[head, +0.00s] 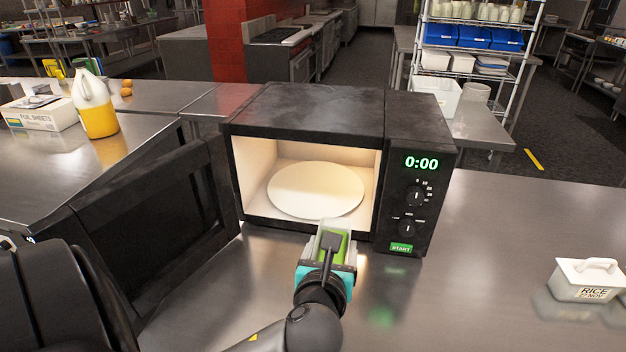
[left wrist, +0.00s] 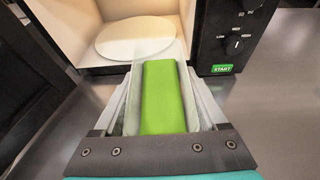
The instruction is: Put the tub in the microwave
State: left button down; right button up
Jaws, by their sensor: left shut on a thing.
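The black microwave (head: 308,113) stands on the steel counter, its door (head: 150,218) swung open to the left. Its lit cavity holds a bare pale turntable (head: 316,190), also visible in the left wrist view (left wrist: 137,37). My left gripper (head: 331,246) is in front of the opening, near its lower right edge. It is shut on a small tub with a green top (left wrist: 163,95), which lies lengthwise between the fingers and points at the cavity. The fingers hide the tub's sides. My right gripper is not in view.
The control panel (head: 417,200) reads 0:00 and borders the opening on the right. A white rice container (head: 588,279) stands at the far right, with clear counter before it. A jug (head: 95,105) and a foil box (head: 42,115) stand at the back left.

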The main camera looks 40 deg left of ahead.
pick_arm(q)
jog(key=a+r+p, duration=0.3)
jog(key=a, duration=1.1)
jog(key=r+b+x, duration=0.1)
jog(key=x, duration=0.5)
jog(key=r+x, duration=0.1)
jog(key=x, duration=0.5)
jog(key=w+r+b+x, duration=0.1)
jog(key=x, duration=0.5)
jog(key=shift+w+a+b, duration=0.1)
jog(key=shift+b, duration=0.25)
notch_tip(320, 180, down, 4)
jog(key=shift+f+b, duration=0.1)
jog(key=shift+b, duration=0.55)
jog(key=shift+w+a+f, duration=0.15)
jog(key=shift+w+a, duration=0.05)
jog(key=shift+w, duration=0.2)
grip_release()
jog(key=shift+f, duration=0.2)
